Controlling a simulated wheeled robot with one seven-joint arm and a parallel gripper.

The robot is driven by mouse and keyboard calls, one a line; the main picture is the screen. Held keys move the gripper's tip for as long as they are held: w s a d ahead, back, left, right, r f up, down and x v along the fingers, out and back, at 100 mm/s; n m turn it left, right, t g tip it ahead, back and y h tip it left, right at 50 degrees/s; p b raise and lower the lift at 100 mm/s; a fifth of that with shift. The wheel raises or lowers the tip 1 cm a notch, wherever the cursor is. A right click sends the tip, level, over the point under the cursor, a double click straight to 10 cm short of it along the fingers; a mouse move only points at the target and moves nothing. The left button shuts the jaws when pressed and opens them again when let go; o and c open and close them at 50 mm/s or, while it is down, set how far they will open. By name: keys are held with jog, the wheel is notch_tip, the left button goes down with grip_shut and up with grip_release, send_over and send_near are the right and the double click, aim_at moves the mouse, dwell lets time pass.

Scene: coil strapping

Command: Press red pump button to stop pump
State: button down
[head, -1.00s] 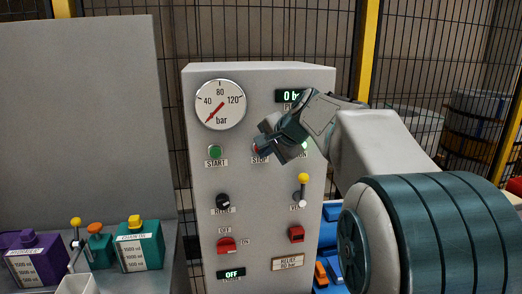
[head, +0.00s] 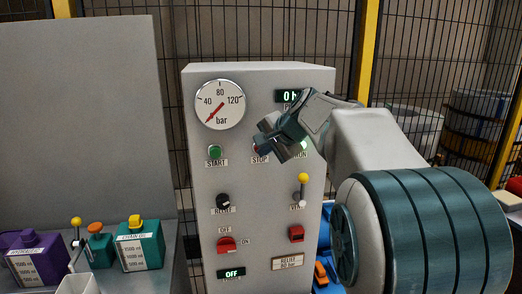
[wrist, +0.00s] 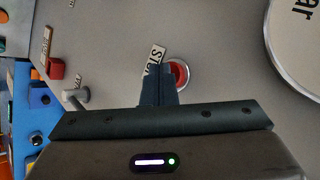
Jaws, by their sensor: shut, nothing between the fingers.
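The red stop button (wrist: 180,73) shows in the wrist view beside its STOP label (wrist: 153,58), partly hidden by my fingers. In the head view its STOP label (head: 260,160) shows under my gripper, which hides most of the button. My gripper (head: 262,146) is shut and empty, with its fingertips at the button on the grey panel (head: 255,185). In the wrist view the shut fingers (wrist: 158,80) overlap the label and the button's edge. I cannot tell whether they touch the button.
The green START button (head: 215,152) is left of my gripper. The gauge (head: 220,104) above reads near zero. Below are a black knob (head: 223,201), a yellow-tipped lever (head: 302,185) and a red switch (head: 227,244). Bottles (head: 138,245) stand on the bench at left.

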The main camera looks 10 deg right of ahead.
dwell(0.5)
jog(key=shift+s+b, duration=0.3)
jog(key=shift+s, duration=0.45)
jog(key=s+b, duration=0.1)
jog(key=s, duration=0.4)
jog(key=shift+f, duration=0.1)
dwell(0.6)
jog(key=s+f+n+g+h, duration=0.2)
jog(key=s+f+n, duration=0.3)
jog(key=s+f, duration=0.5)
jog(key=s+f+n+g+h, duration=0.1)
jog(key=s+f+n+g, duration=0.2)
jog(key=s+f+n, duration=0.3)
jog(key=s+f, duration=0.4)
jog(key=s, duration=0.6)
jog(key=shift+a+f+h, duration=0.25)
jog(key=shift+f+h, duration=0.15)
